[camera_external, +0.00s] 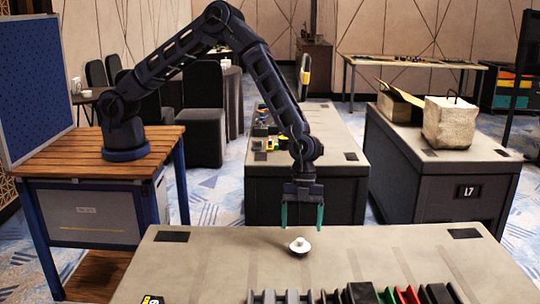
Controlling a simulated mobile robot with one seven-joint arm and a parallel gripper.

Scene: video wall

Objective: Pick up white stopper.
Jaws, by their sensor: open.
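The white stopper (299,245) is a small, round, pale piece with a knob on top. It rests on the grey top of the front table (200,260), near its back edge. My gripper (302,218) points straight down just above the stopper, with its two teal fingers spread apart. The gap between the fingers is empty. The fingertips look slightly above or behind the stopper, and the exact distance cannot be told from this view.
A row of grey, black, red and green items (375,294) stands along the table's front edge. Dark patches (172,236) mark the table corners. The surface around the stopper is clear.

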